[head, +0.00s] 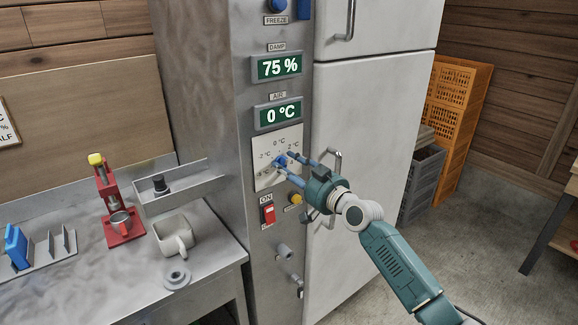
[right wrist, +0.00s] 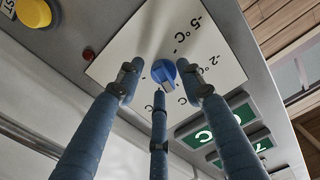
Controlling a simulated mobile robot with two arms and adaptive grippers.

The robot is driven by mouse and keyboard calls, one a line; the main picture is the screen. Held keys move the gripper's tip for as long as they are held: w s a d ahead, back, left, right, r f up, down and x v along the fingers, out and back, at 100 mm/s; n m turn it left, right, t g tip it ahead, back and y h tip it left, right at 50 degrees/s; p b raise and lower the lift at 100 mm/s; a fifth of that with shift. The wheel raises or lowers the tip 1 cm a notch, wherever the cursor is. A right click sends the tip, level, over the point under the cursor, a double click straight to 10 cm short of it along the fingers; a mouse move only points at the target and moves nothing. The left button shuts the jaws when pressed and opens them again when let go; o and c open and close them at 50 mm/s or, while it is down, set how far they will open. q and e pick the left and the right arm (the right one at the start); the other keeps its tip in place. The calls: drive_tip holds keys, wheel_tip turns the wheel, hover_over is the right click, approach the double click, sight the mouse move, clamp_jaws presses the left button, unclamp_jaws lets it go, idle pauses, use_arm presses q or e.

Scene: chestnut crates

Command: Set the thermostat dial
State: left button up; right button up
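The thermostat dial (head: 280,161) is a small blue knob on a white plate (head: 264,150) marked in °C, on the grey control column. In the right wrist view the blue dial (right wrist: 163,72) shows ahead, between the fingertips, with plate marks -5 °C and -2 °C. My right gripper (head: 286,163) reaches in from the right, fingertips close to the dial. In its wrist view the three blue fingers (right wrist: 158,82) stand apart around the dial; I see no clear contact. The air display (head: 278,115) above reads 0 °C. My left gripper is not in view.
The damp display (head: 278,67) reads 75 %. Below the dial are a red ON switch (head: 268,213) and a yellow button (head: 296,198). A white door (head: 365,100) with handles is right of the column. A metal bench (head: 110,285) with a red press (head: 118,210) and mug (head: 175,236) stands left.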

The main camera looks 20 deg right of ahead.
drive_tip(key=c, duration=1)
use_arm(q)
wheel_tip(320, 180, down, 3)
drive_tip(key=b, duration=0.3)
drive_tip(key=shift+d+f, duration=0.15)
use_arm(e)
drive_tip(key=shift+o, duration=0.2)
drive_tip(key=n, duration=0.2)
drive_tip(key=shift+d+r+n, duration=0.1)
drive_tip(key=shift+r+n, duration=0.1)
drive_tip(key=shift+n, duration=0.2)
drive_tip(key=o, duration=0.9)
drive_tip(key=shift+o, duration=0.3)
drive_tip(key=shift+d, duration=0.1)
drive_tip(key=shift+f, duration=0.1)
